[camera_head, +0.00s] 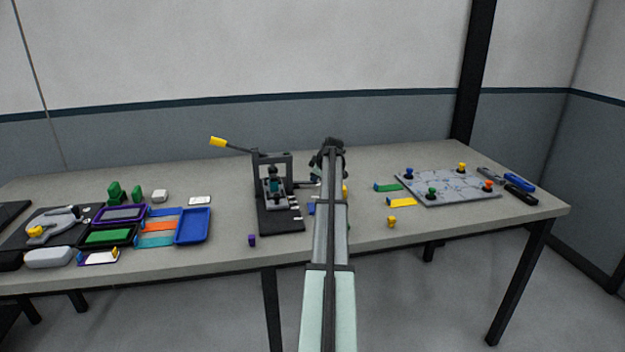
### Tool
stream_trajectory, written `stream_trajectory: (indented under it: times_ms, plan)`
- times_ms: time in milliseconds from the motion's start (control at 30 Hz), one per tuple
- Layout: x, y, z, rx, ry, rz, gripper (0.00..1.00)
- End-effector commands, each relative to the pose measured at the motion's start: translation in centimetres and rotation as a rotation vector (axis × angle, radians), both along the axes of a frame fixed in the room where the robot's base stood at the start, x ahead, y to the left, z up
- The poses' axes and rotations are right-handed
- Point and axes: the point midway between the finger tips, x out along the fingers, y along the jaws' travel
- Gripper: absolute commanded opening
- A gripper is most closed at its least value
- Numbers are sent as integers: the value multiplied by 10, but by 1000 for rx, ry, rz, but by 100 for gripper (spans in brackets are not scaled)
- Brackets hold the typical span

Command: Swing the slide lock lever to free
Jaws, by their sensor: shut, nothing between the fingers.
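A black press-like fixture (290,163) stands near the middle of the table. A long lever with a yellow grip (217,142) reaches up and left from its top. A grey slide (274,189) sits inside the frame. A short dark bar (303,185) sticks out on the right side, toward my gripper; I cannot tell whether it is the slide lock lever. My gripper (316,168) is just right of the fixture, shut and empty, small and partly hidden by my own arm. I cannot tell whether it touches the fixture.
Left are purple and black trays, a blue tray (193,226), coloured strips and green blocks (116,192). Right are a patterned board (447,186) with coloured knobs, green and yellow strips, and a blue-handled tool (519,182). A purple block (252,240) lies near the front edge.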

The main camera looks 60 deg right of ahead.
Motion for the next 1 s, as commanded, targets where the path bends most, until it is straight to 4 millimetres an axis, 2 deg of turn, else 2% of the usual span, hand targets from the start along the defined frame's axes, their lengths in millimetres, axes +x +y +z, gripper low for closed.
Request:
stream_trajectory:
  times_ms: [33, 167, 1000]
  plan:
    - [1, -7, 0, 1, -1, 31, 0]
    - [3, -12, 0, 0, 0, 107, 0]
    - [6, -21, 0, -3, 0, 98, 0]
